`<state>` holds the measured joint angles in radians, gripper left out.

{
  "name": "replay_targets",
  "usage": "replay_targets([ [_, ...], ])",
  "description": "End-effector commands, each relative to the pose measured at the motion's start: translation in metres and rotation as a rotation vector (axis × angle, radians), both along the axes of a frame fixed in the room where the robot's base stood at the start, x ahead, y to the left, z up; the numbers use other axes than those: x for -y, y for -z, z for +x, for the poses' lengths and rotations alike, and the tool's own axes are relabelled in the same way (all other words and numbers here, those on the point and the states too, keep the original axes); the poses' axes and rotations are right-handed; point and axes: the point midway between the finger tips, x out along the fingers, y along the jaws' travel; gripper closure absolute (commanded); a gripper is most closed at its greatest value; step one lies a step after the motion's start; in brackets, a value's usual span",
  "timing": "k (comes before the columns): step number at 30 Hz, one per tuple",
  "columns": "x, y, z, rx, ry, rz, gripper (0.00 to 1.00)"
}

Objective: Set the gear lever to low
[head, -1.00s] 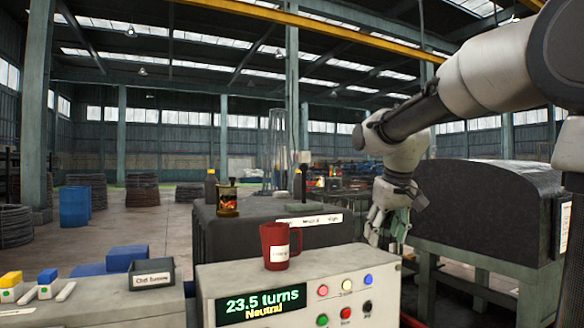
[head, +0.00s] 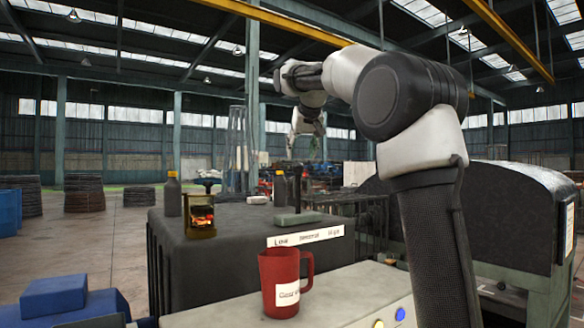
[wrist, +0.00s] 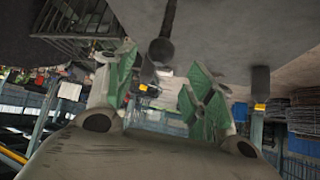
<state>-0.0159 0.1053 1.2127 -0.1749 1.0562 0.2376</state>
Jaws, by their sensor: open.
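The gear lever (head: 297,192) stands about upright on a flat base on the dark gearbox (head: 222,262), behind a white plate (head: 306,236) reading Low, Neutral and High from left to right. The lever's top is hard to make out. My gripper (head: 308,124) hangs in the air above the lever, pointing down, apart from it. In the wrist view the picture is upside down, and my green fingers (wrist: 158,78) are spread and empty. A dark round knob on a stem (wrist: 160,51), likely the lever's, shows between them, apparently untouched.
A red mug (head: 281,285) stands on the console in front of the gearbox. A brass lantern (head: 200,217) and dark bottles (head: 172,195) stand on the gearbox top near the lever. A large dark rounded housing (head: 515,215) is at the right. Air above the gearbox is open.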

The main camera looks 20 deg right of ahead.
Motion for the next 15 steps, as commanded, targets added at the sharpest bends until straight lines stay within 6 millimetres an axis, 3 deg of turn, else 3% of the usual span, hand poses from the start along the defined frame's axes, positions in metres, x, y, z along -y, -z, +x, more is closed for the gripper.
replay_targets([
  [15, 0.01, 0.051, 0.049, -0.001, 0.003, 0.002, 0.47],
])
